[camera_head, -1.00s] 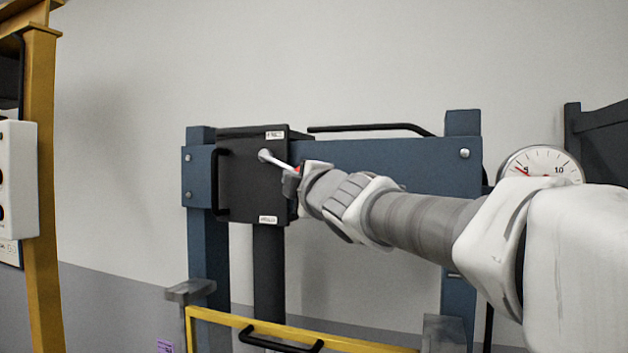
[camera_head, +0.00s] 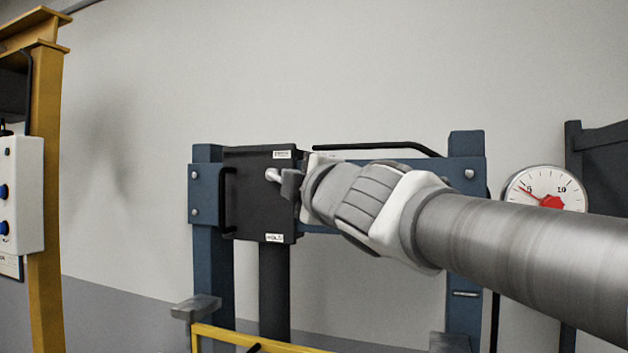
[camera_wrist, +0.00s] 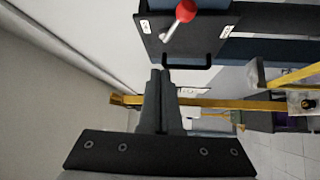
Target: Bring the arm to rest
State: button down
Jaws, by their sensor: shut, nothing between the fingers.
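My gripper (camera_head: 290,185) appears in the head view in front of the right part of a black box, at the end of my arm, which reaches in from the right. In the wrist view its fingers (camera_wrist: 160,76) are together with nothing between them. The black box (camera_head: 254,215) is mounted on a blue press frame. It also shows at the top of the wrist view (camera_wrist: 212,40), with a red-knobbed lever (camera_wrist: 185,11) beyond the fingertips and apart from them. In the head view only the lever's pale stub (camera_head: 272,174) shows; its knob is hidden.
The blue frame (camera_head: 207,265) stands against a pale wall. A round gauge (camera_head: 546,188) is at right. A yellow bar (camera_head: 235,337) crosses low in front. A yellow post (camera_head: 47,210) with a white control box (camera_head: 21,190) stands at left. Space above the arm looks clear.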

dwell(0.3)
jog(key=s+d+f+m+g+h+b, duration=0.1)
jog(key=s+d+f+m+g+h, duration=0.2)
jog(key=d+f+m, duration=0.45)
jog(key=s+d+f+m+g+h+b, duration=0.1)
jog(key=s+d+f+m+h+b, duration=0.15)
jog(key=d+f+m+h, duration=0.75)
jog(key=s+f+m+g+y, duration=0.2)
jog(key=s+f+g, duration=0.2)
jog(key=s+f, duration=0.4)
jog(key=s+f+m+g+y+b, duration=0.1)
jog(key=s+f+g, duration=0.3)
jog(key=s+f, duration=0.5)
notch_tip(320, 180, down, 8)
jog(key=shift+s+d+m+y, duration=0.15)
jog(key=shift+d+m+y, duration=0.3)
jog(key=shift+y, duration=0.45)
